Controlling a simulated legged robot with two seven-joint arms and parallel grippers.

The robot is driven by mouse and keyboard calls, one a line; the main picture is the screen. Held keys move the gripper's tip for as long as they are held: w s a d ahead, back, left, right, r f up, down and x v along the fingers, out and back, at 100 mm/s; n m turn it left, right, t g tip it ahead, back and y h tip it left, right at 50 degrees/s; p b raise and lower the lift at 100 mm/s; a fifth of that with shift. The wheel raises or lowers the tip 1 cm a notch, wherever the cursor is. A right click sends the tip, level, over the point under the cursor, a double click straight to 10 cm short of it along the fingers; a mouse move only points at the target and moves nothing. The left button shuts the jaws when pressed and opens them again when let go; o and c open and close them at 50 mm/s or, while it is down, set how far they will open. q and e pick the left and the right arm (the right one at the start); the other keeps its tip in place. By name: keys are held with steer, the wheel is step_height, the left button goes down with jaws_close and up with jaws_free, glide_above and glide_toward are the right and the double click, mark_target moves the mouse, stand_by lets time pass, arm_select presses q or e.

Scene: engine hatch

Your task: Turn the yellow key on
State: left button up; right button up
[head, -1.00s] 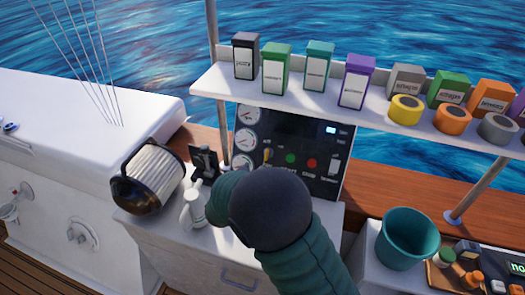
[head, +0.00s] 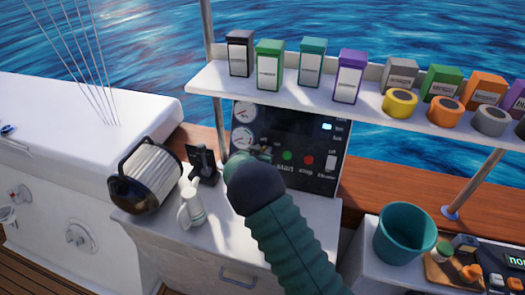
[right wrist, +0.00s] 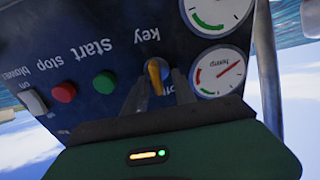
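The yellow key (right wrist: 157,72) sits on the dark control panel (right wrist: 110,25), just above the "key" label in the panel's own lettering, which is upside down in the right wrist view. My right gripper (right wrist: 161,82) is open, with one finger on each side of the key. The fingertips are close to the panel; I cannot tell whether they touch the key. In the head view my right arm comes up from below to the panel (head: 315,135), and its wrist and gripper (head: 262,153) hide the key. My left gripper is not in view.
Green start (head: 288,156) and red stop (head: 308,160) buttons and a blower switch (head: 331,163) lie right of the key. Gauges (head: 244,138) are left. A shelf with boxes (head: 349,75) overhangs the panel.

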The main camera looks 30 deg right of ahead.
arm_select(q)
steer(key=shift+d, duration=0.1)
arm_select(e)
steer(key=shift+d, duration=0.1)
steer(key=shift+d+f, duration=0.1)
steer(key=shift+c, duration=0.6)
steer(key=shift+d, duration=0.1)
jaws_close()
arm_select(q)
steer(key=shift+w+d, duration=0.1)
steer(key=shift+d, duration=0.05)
